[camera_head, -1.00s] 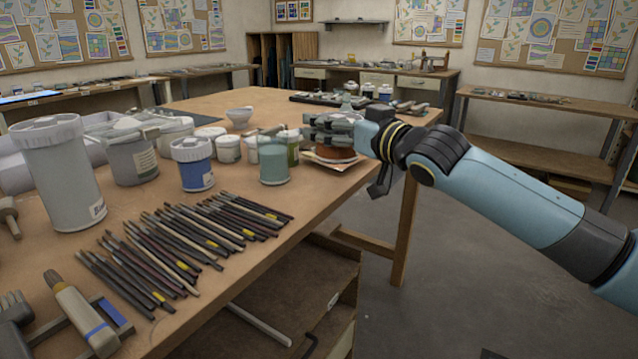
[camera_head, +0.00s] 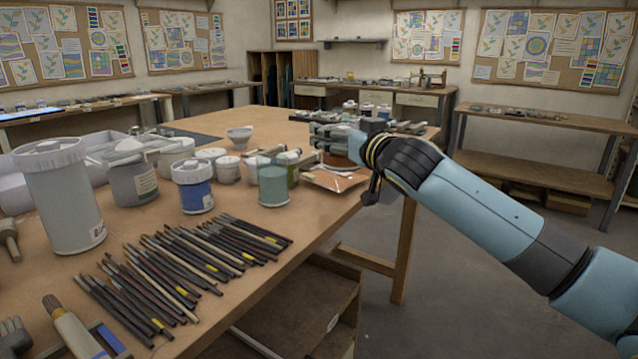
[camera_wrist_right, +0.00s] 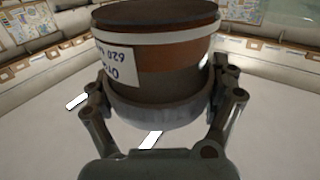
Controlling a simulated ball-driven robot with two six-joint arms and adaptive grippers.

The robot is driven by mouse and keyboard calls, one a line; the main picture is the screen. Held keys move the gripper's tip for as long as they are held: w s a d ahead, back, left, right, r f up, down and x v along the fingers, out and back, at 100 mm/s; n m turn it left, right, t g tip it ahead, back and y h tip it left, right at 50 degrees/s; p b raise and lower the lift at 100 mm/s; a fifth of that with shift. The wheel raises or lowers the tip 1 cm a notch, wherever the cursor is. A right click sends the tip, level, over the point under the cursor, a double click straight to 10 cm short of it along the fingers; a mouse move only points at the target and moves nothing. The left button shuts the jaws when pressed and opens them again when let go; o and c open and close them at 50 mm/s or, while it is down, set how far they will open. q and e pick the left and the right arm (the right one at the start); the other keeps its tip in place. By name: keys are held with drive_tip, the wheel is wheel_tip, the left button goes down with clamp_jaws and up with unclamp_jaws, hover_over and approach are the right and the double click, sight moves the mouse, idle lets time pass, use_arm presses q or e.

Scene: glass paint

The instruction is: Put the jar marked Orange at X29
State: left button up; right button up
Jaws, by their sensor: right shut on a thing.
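The jar marked Orange (camera_wrist_right: 165,60) fills the top middle of the right wrist view. It has an orange-brown body, a pale band and a white label (camera_wrist_right: 118,65), upside down here, partly readable as "Ora" and "620". My right gripper (camera_wrist_right: 165,105) is shut around it, with a finger on each side. In the head view my right gripper (camera_head: 335,135) is over the table's right edge area, above a tan sheet (camera_head: 335,179); the jar is largely hidden there. I cannot read any X29 mark. My left gripper is out of view.
A teal jar (camera_head: 273,187) and a blue-labelled jar (camera_head: 195,190) stand left of the gripper. Several brushes (camera_head: 190,265) lie in front. A white bowl (camera_head: 240,136) and more jars (camera_head: 378,109) are farther back. Two white strips (camera_wrist_right: 150,140) lie below the held jar.

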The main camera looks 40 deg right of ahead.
drive_tip(key=shift+s+a+f+b, duration=0.15)
drive_tip(key=shift+a+f+b, duration=0.05)
drive_tip(key=shift+a+f, duration=0.95)
drive_tip(key=shift+s+a+f+b, duration=0.15)
drive_tip(key=shift+s+a+f, duration=0.05)
drive_tip(key=shift+a+f, duration=0.95)
drive_tip(key=shift+s+a+f+b, duration=0.2)
drive_tip(key=shift+a+f, duration=0.7)
drive_tip(key=shift+f, duration=0.45)
drive_tip(key=shift+f, duration=0.1)
drive_tip(key=o, duration=1.1)
drive_tip(key=shift+c, duration=0.2)
